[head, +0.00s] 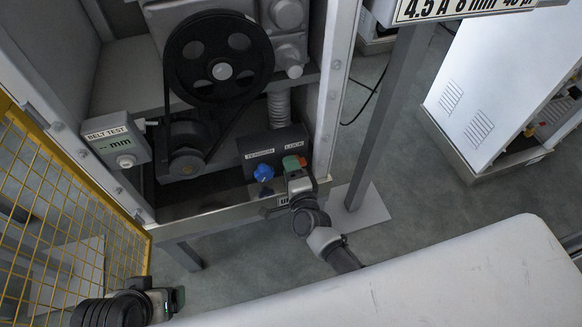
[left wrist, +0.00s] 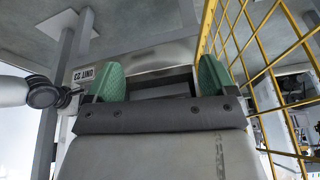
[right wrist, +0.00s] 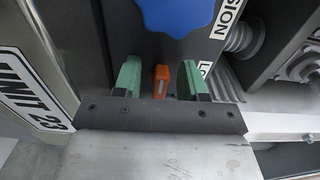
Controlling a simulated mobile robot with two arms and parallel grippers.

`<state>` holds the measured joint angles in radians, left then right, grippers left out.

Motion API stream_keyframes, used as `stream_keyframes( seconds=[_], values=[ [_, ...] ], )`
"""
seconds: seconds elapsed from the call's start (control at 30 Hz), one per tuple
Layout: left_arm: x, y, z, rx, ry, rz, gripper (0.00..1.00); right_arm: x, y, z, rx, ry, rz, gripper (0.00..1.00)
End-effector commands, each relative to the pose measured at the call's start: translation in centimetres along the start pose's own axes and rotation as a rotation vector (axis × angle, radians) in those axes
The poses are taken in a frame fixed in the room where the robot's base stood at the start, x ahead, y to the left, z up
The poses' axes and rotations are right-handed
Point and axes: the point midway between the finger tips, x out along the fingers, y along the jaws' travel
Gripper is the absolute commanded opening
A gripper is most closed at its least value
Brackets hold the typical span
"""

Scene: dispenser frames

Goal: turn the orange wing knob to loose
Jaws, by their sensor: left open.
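The orange wing knob (right wrist: 160,82) is on the dark panel under the LOCK label. It stands between the green fingers of my right gripper (right wrist: 160,78), with a small gap on each side. In the head view the right gripper (head: 296,165) is at the panel and mostly covers the knob; a bit of orange (head: 302,161) shows. My left gripper (left wrist: 157,80) is open and empty, low at the left of the head view (head: 179,298), far from the knob.
A blue knob (head: 263,173) under the TENSION label sits close beside the orange knob. A black pulley and belt (head: 220,60) are above. A belt test meter (head: 118,140) hangs left. A yellow mesh fence (head: 60,220) stands at the left.

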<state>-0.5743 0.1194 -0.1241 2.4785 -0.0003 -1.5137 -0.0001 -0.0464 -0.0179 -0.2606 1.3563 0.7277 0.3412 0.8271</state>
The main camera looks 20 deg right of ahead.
Motion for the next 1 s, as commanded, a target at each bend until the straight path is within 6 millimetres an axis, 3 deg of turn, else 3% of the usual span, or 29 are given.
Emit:
stream_keyframes(
  seconds=[0.27, 0.4, 0.7, 1.0],
  values=[
    [-0.3, 0.0, 0.1, 0.000, -0.009, 0.000, 0.85, -0.9, -0.1, 0.0, 0.000, 0.001, -0.001, 0.41],
    [-0.8, -0.1, 1.1, -0.002, -0.078, -0.002, 0.85, -3.4, -0.1, 0.0, -0.001, -0.001, 0.002, 0.41],
    [-1.6, -0.2, 0.7, -0.002, -0.072, -0.002, 0.85, -9.1, 0.0, 0.0, 0.000, -0.001, 0.002, 0.41],
    [-1.7, -0.2, 0.6, -0.002, -0.071, -0.003, 0.85, -10.8, 0.0, 0.0, 0.000, 0.000, 0.000, 0.41]
  ],
)
